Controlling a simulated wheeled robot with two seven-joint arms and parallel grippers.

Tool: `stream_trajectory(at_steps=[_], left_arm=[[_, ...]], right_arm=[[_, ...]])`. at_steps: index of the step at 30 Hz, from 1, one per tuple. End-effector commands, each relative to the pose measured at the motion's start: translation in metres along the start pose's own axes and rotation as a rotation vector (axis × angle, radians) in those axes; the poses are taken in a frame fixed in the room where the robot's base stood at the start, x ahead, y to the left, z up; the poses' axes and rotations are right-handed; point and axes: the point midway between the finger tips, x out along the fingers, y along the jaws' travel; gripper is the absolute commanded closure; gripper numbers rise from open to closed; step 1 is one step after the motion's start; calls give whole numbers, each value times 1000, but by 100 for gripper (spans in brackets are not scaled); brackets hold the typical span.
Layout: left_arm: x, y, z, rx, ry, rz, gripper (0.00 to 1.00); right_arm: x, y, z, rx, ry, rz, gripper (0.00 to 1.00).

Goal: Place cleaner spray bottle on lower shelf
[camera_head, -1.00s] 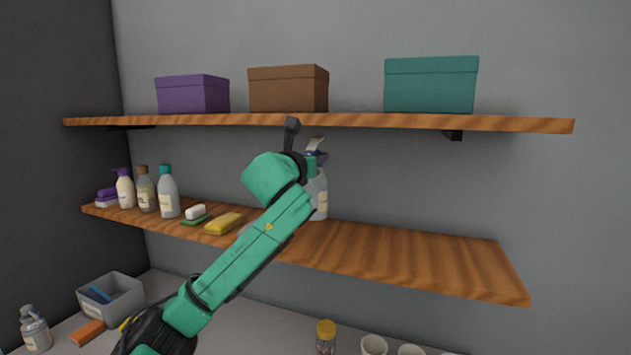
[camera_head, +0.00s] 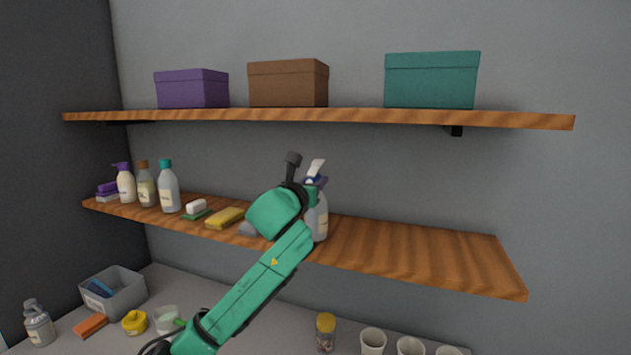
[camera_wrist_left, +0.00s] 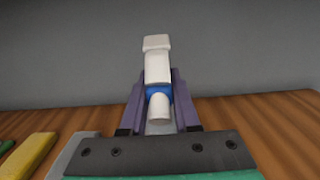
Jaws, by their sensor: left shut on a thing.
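The cleaner spray bottle (camera_head: 320,222) is grey with a white trigger head and a blue collar. It is upright at the lower shelf (camera_head: 420,252), near its middle; whether its base touches the board I cannot tell. My left gripper (camera_head: 316,184) is shut on the bottle just below its head, and my wrist hides part of the bottle. In the left wrist view the spray head (camera_wrist_left: 157,75) stands between the purple fingers, with the shelf board (camera_wrist_left: 250,115) behind. My right gripper is not in view.
Several bottles, such as a teal-capped one (camera_head: 168,188), and a yellow sponge (camera_head: 225,217) stand or lie left of my gripper. The shelf's right part is bare. The upper shelf (camera_head: 350,117) holds boxes. Cups (camera_head: 373,341) and a grey bin (camera_head: 115,291) are below.

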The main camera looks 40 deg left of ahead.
Motion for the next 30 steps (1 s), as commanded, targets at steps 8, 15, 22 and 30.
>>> stream_trajectory(at_steps=[8, 15, 22, 30], left_arm=[[0, 0, -3, 0, 1, 0, 40], [0, 0, 1, -1, 0, -1, 40], [-34, -1, -6, 7, -2, -1, 40], [-95, -1, -6, 4, -1, -1, 40]], right_arm=[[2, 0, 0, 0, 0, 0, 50], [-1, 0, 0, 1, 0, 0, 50], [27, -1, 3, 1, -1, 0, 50], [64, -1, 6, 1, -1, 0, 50]])
